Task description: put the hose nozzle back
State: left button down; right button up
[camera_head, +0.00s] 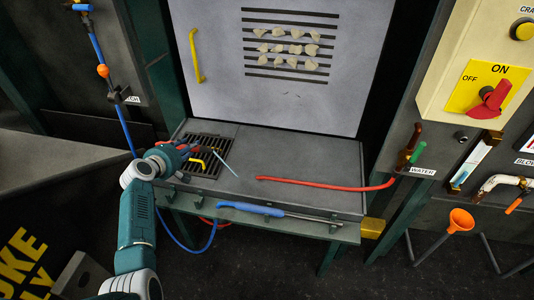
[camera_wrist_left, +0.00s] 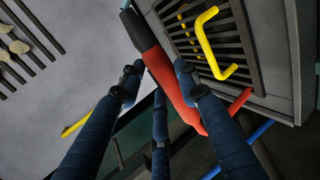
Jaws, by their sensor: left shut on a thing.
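The hose nozzle (camera_wrist_left: 167,75), red with a black front end, lies between the dark blue fingers of my left gripper (camera_wrist_left: 165,88) in the left wrist view. In the head view my left gripper (camera_head: 186,149) is shut on it at the left end of the bench, above or beside the black grate (camera_head: 211,160); the exact height is unclear. The fingers mostly hide the red body there. A thin pale-blue streak (camera_head: 225,163) extends right from near the nozzle's front; I cannot tell if it is a rod or water. My right gripper is not in view.
A yellow handle (camera_wrist_left: 215,45) stands at the grate. A red bar or hose (camera_head: 325,185) lies on the bench (camera_head: 250,160). A blue-handled tool (camera_head: 250,209) lies along the front ledge. A blue hose (camera_head: 185,245) loops below.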

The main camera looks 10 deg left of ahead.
pick_arm(q)
jog(key=s+a+f+p, duration=0.1)
jog(key=s+f, duration=0.3)
jog(key=s, duration=0.8)
jog(key=shift+s+f, duration=0.2)
jog(key=shift+f, duration=0.1)
dwell(0.3)
jog(key=shift+f, duration=0.15)
notch_tip(320, 180, down, 6)
jog(key=b, duration=0.5)
jog(key=shift+f, duration=0.2)
jog(key=shift+r, duration=0.1)
dwell(0.5)
